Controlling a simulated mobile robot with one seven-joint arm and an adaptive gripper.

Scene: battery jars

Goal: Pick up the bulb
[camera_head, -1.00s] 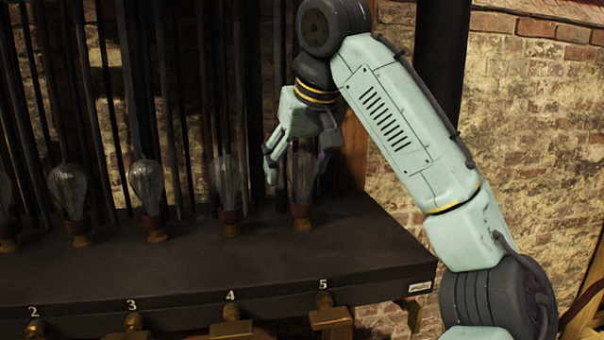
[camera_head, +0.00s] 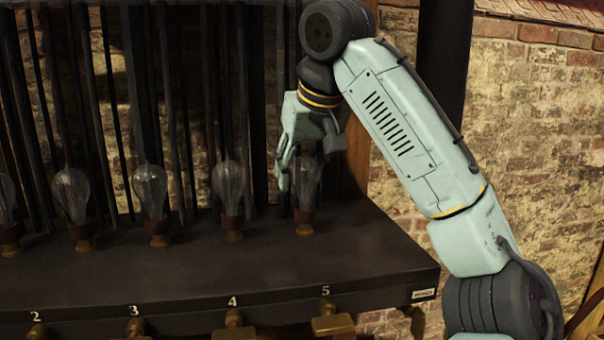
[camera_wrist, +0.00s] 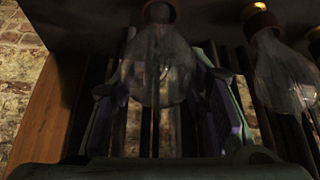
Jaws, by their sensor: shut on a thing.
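Several clear glass bulbs with reddish collars and brass bases stand upright in a row on a dark shelf (camera_head: 200,262). My gripper (camera_head: 300,180) is at the rightmost bulb (camera_head: 306,190), above the number 5. Its fingers are shut on the glass from both sides and partly hide it in the head view. In the wrist view the same bulb (camera_wrist: 160,62) lies between the two fingers of my gripper (camera_wrist: 160,95), with its collar at the top. The bulb's base still sits on the shelf.
The neighbouring bulb (camera_head: 229,190) above number 4 stands close to the left; it also shows in the wrist view (camera_wrist: 282,75). Dark vertical rods (camera_head: 180,110) stand behind the row. A wooden post (camera_head: 356,150) and a brick wall (camera_head: 540,130) are to the right.

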